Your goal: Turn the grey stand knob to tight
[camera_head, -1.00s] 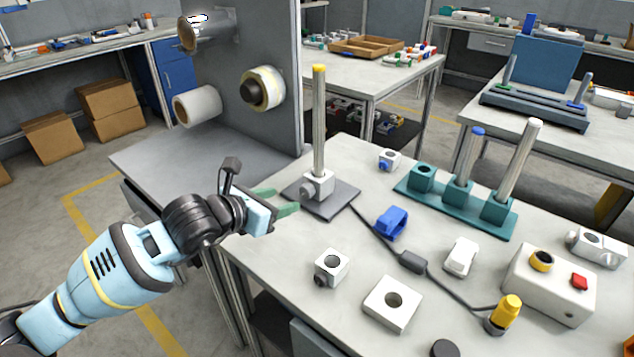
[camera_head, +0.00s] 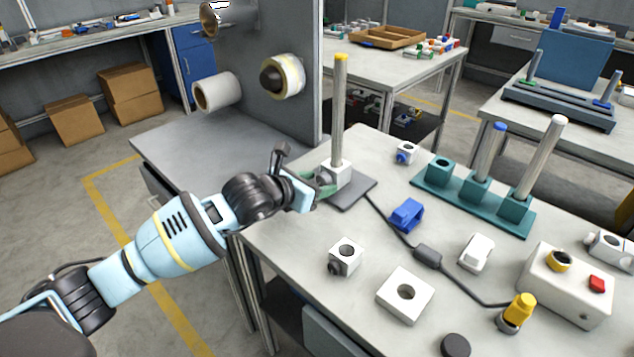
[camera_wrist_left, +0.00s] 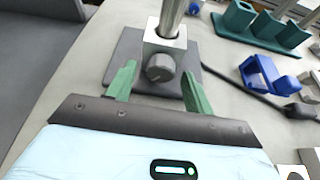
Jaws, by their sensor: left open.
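The grey stand is a metal rod (camera_head: 339,110) with a yellow tip, upright in a light block (camera_head: 341,172) on a dark grey base plate (camera_head: 352,194). Its round grey knob (camera_wrist_left: 160,67) faces me in the left wrist view; in the head view the fingers mostly cover it. My left gripper (camera_head: 325,184) is open, with its green fingers at the knob. In the left wrist view the left gripper (camera_wrist_left: 158,82) has one fingertip on each side of the knob, both apart from it. My right gripper is not in view.
A cable runs from the base to the yellow-capped plug (camera_head: 518,312). A blue clamp (camera_head: 406,214), a teal rack (camera_head: 440,182), a small block with a knob (camera_head: 346,257) and a white block with a hole (camera_head: 404,296) stand nearby. A grey upright panel (camera_head: 270,45) stands behind left.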

